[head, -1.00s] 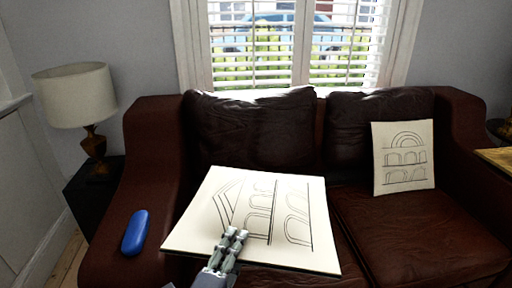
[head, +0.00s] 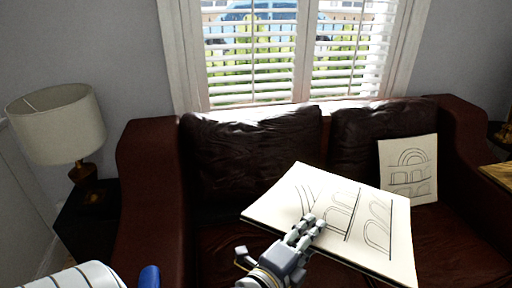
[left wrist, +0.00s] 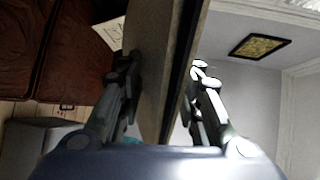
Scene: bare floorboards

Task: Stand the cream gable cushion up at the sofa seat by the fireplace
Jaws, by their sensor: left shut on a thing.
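The cream gable cushion (head: 345,215), a thin square panel with black slanted lines and arches, is held tilted above the sofa seat. My left gripper (head: 308,228) is shut on its near left edge. In the left wrist view the fingers (left wrist: 165,85) stand on both sides of the cushion (left wrist: 160,50), seen edge-on. The brown leather sofa (head: 150,190) stands beneath the window; the held cushion hides part of its seat. No fireplace shows. My right gripper is not in view.
A second cream cushion (head: 410,178) with arches leans upright against the right backrest. A lamp (head: 60,125) stands on a dark side table left of the sofa. A blue object (head: 149,277) shows at the bottom left. A wooden surface (head: 497,173) is at the right edge.

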